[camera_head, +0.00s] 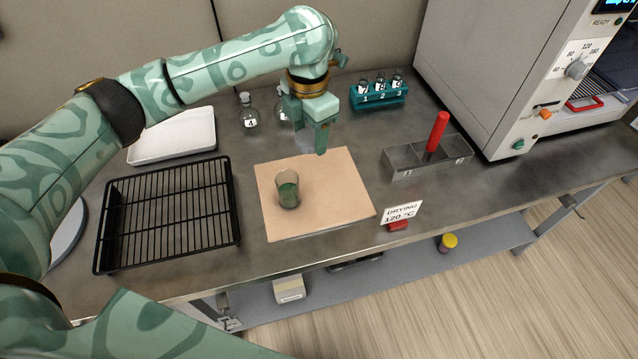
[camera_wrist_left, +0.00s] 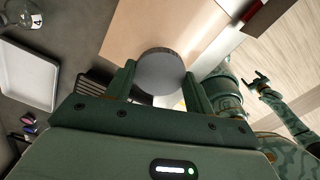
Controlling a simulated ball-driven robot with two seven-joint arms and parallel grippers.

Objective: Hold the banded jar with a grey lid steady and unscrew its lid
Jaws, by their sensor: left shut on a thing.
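My left gripper (camera_head: 320,150) is above the back edge of a tan mat. In the left wrist view its fingers (camera_wrist_left: 160,85) are shut on a round grey lid (camera_wrist_left: 160,72), whose flat face shows. Nothing of a jar shows under the lid in that view. A see-through jar (camera_head: 288,190) with a green band stands upright on the mat, in front of and a little left of the gripper, apart from it. Its top looks open in the head view. A green arm of mine with a small dark gripper (camera_wrist_left: 262,82) shows at the right of the wrist view; its jaws are too small to read.
The tan mat (camera_head: 340,205) has free room around the jar. A black wire rack (camera_head: 170,215) and white tray (camera_head: 175,138) are left. Flasks (camera_head: 249,118), a teal vial rack (camera_head: 378,97), a grey bin with a red rod (camera_head: 437,132) and an oven (camera_head: 490,70) stand behind and right.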

